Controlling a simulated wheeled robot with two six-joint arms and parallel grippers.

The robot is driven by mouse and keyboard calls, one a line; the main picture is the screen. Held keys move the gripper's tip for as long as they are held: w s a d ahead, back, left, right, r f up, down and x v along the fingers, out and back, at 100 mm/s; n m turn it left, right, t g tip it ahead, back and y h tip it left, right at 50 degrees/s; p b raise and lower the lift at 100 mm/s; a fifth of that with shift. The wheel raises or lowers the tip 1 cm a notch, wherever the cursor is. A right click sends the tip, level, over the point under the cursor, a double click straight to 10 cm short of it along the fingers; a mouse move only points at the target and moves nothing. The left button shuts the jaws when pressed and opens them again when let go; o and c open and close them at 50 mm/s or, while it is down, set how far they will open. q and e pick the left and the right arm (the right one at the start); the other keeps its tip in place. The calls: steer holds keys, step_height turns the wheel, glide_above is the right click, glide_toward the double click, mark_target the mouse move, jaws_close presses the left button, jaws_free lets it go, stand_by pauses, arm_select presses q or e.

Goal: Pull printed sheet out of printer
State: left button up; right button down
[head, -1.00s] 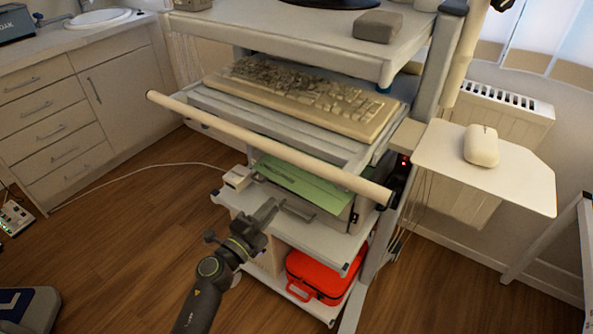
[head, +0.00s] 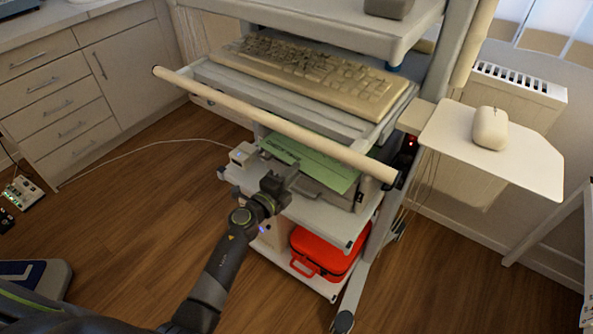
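The printed sheet is a flat green sheet (head: 322,168) on the printer (head: 338,198), on a cart shelf below the keyboard drawer. The drawer's front bar hides part of the printer, and the sheet's far part is out of sight. My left gripper (head: 284,181) is just in front of the printer, at the near edge of the sheet. It overlaps the near edge in the picture; I cannot tell whether it touches the sheet or whether its fingers are open or shut. My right gripper is not in view.
The drawer's long bar (head: 270,122) and the keyboard (head: 315,75) overhang the printer. A small white box (head: 243,154) sits left of the printer. A red case (head: 322,255) is on the shelf below. A mouse (head: 490,128) lies on a side tray (head: 530,150).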

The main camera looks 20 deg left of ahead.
arm_select(q)
steer(key=shift+w+d, duration=0.2)
steer(key=shift+w, duration=0.4)
jaws_close()
